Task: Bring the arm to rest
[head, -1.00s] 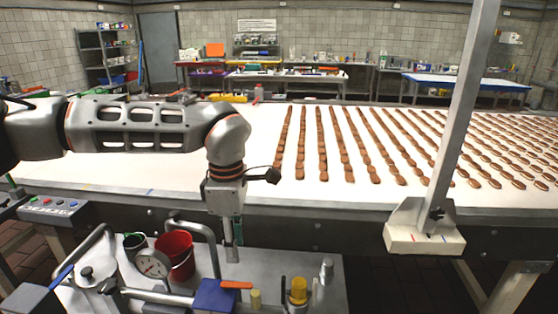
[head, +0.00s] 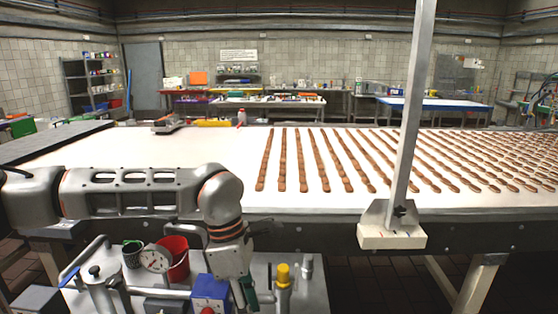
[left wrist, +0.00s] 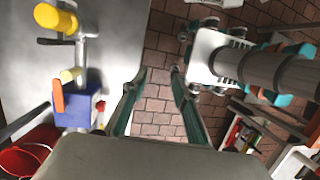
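My left arm comes in from the left in the head view, in front of the conveyor (head: 130,157). Its forearm lies roughly level and the wrist bends down. My left gripper (head: 246,297) hangs at the machine's edge near a blue box (head: 209,290), its fingers partly cut off by the frame. In the left wrist view the gripper (left wrist: 159,72) has its two teal fingers apart, with only brick floor (left wrist: 163,110) seen between them. It holds nothing. The blue box (left wrist: 78,107) with an orange lever is left of the fingers. My right gripper is not in view.
The machine carries a red bucket (head: 176,259), a round gauge (head: 154,260) and a yellow-topped valve (head: 283,274). Rows of brown biscuits (head: 300,165) lie on the belt. A metal post (head: 411,110) stands on the conveyor's front edge at right. Floor right of the machine is open.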

